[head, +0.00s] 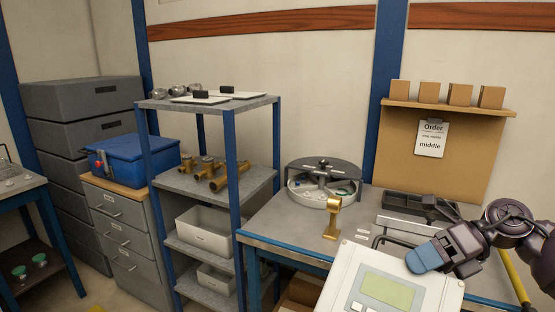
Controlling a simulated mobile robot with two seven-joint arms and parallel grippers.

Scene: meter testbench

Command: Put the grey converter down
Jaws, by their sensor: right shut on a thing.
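The grey converter (345,282), a pale box with a greenish display and buttons, is at the bottom right of the head view, close to the camera. My right gripper (424,260), dark with blue finger pads, is shut on its upper edge. The converter's lower part is cut off by the picture's edge. It hides part of the workbench (290,232), and I cannot tell whether it touches anything below. My left gripper is not in view.
On the bench stand a round grey fixture (325,168), a brass piece (333,218) and a dark tray (418,206). A blue-posted shelf rack (232,165) with brass meters (230,176) stands to the left. An order sheet (432,138) hangs on the back board. Bare bench shows front left.

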